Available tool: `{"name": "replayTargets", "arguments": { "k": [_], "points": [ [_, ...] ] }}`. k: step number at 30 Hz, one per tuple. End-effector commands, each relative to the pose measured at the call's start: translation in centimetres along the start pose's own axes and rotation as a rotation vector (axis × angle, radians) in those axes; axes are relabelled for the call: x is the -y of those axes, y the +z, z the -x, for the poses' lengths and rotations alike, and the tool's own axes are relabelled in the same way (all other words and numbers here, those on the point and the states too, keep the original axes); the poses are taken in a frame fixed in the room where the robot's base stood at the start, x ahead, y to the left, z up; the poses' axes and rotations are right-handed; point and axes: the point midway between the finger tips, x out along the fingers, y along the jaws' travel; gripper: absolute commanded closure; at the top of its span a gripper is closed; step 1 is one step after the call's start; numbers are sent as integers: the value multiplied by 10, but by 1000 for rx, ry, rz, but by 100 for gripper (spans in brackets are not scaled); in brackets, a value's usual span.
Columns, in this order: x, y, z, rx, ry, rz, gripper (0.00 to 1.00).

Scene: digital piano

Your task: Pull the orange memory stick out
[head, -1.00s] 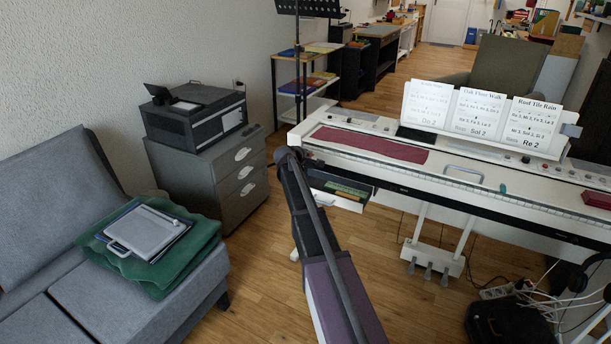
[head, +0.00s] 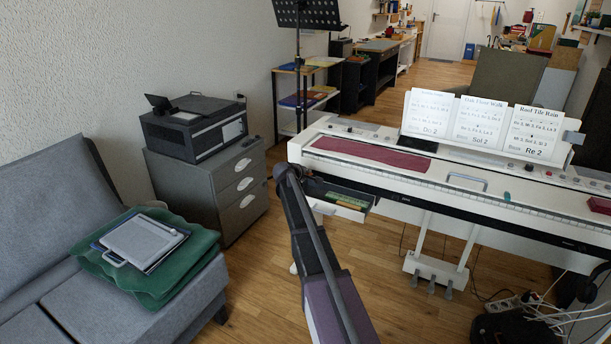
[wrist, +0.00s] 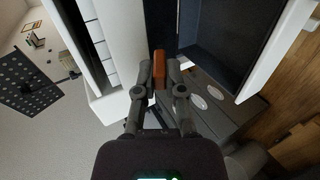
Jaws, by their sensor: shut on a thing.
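The orange memory stick (wrist: 159,68) shows in the wrist view between the two fingertips of my gripper (wrist: 159,75). My gripper is shut on it. The stick's far end is close to the pale underside of the digital piano (wrist: 130,45); I cannot tell whether it is still in a socket. In the head view the white piano (head: 470,175) stands on the right, and my dark arm reaches toward its left end. My gripper and the stick cannot be made out there.
An open drawer (head: 348,207) hangs under the piano's left end; it is beside my gripper in the wrist view (wrist: 231,35). A grey cabinet (head: 220,190) with a printer (head: 193,125) stands to the left. A sofa (head: 40,230) is nearer. Wooden floor lies between.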

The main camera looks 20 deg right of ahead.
Motion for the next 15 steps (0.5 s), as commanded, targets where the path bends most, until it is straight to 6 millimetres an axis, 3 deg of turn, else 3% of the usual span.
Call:
{"name": "replayTargets", "arguments": {
  "k": [15],
  "points": [
    [30,1,-17,1,0,0,100]
  ]
}}
